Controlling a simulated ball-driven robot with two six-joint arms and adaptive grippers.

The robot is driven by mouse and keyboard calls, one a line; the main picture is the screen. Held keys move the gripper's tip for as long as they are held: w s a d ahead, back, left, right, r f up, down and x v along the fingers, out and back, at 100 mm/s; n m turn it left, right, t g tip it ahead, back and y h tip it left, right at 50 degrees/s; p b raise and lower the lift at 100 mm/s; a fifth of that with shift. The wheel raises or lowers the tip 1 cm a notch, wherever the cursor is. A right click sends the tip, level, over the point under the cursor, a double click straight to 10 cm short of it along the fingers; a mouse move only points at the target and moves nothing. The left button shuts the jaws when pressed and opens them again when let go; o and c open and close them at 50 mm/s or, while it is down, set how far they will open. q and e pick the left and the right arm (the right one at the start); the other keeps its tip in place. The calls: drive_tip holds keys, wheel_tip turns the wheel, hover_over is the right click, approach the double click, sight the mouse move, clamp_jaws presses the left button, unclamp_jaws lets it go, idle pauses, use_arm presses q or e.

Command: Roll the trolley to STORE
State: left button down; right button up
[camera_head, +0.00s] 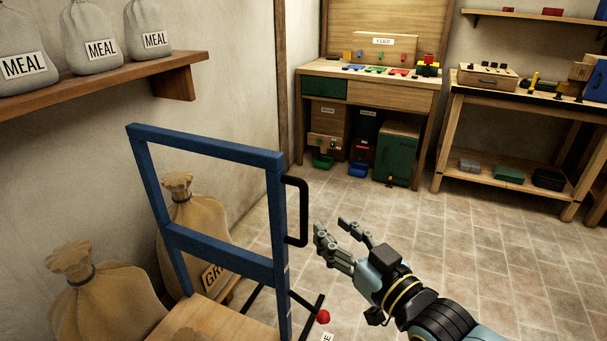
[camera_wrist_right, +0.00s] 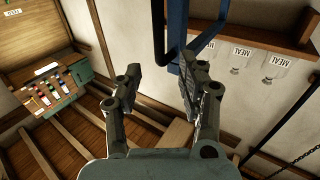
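The trolley has a blue upright frame (camera_head: 215,147) and a wooden deck (camera_head: 205,322), in the lower left of the head view. A black handle (camera_head: 303,210) sticks out from the right post of the frame. My right gripper (camera_head: 331,228) is open and empty, just right of the handle and apart from it. In the right wrist view, the black handle (camera_wrist_right: 158,35) and blue post (camera_wrist_right: 178,30) show beyond the spread fingers (camera_wrist_right: 160,78). My left gripper is not in view. No STORE marking can be read; a label at the bottom edge is cut off.
Tan sacks (camera_head: 190,215) stand by the left wall, behind the trolley. A shelf (camera_head: 110,85) with MEAL sacks is above. A workbench (camera_head: 310,90) and a side table (camera_head: 455,130) stand at the back. The tiled floor (camera_head: 450,235) between is clear. A red knob (camera_head: 323,317) sits low beside the trolley.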

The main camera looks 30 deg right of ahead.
sight(306, 205)
drive_tip(key=w, duration=1)
drive_tip(key=shift+w+a+p, duration=0.15)
drive_tip(key=shift+w+p, duration=0.15)
drive_tip(key=shift+w, duration=0.05)
clamp_jaws()
drive_tip(key=shift+f, duration=0.15)
